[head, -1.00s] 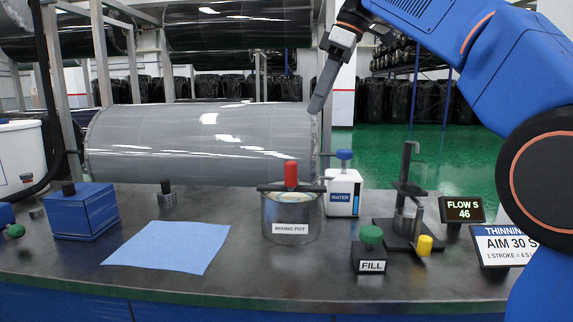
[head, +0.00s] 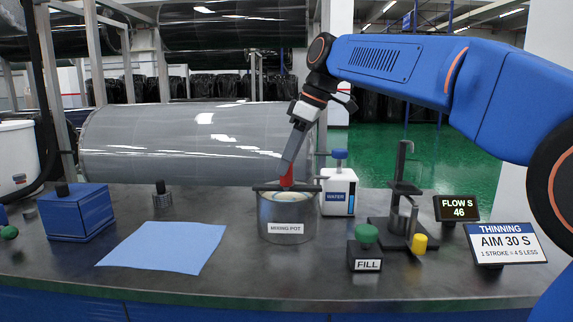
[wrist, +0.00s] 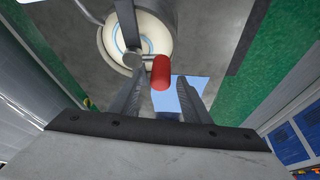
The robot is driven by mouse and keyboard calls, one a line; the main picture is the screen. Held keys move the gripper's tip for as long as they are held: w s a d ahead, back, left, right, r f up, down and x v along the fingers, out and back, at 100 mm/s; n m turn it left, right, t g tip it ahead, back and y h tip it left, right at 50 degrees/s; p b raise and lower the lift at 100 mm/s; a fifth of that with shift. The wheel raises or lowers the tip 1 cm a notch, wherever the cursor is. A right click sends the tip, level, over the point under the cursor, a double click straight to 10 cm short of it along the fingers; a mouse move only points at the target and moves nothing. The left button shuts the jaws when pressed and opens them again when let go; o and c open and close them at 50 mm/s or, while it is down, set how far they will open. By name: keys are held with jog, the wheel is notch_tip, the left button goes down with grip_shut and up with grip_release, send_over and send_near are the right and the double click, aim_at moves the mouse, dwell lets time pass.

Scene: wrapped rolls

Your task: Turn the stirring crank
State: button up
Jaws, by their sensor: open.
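The mixing pot (head: 287,212) is a grey metal pot on the bench, holding pale liquid with a blue ring. A dark crank bar crosses its top and carries an upright red handle (head: 287,180). My gripper (head: 289,163) points down at the handle from above, and a finger partly covers the handle in the head view. In the wrist view my gripper (wrist: 161,84) is open, with the red handle (wrist: 161,74) lying between the finger lines near the tips. I cannot tell whether a finger touches it. The pot's pale contents (wrist: 150,37) show beyond.
A white water container (head: 338,192) stands just behind right of the pot. A green-topped FILL button (head: 366,238), a cup stand (head: 402,190) and signs (head: 502,243) are to the right. A blue cloth (head: 165,246) and blue box (head: 75,213) lie left.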

jog(key=shift+a+f, duration=0.25)
jog(key=shift+f, duration=0.35)
grip_shut()
jog(key=shift+d, duration=0.1)
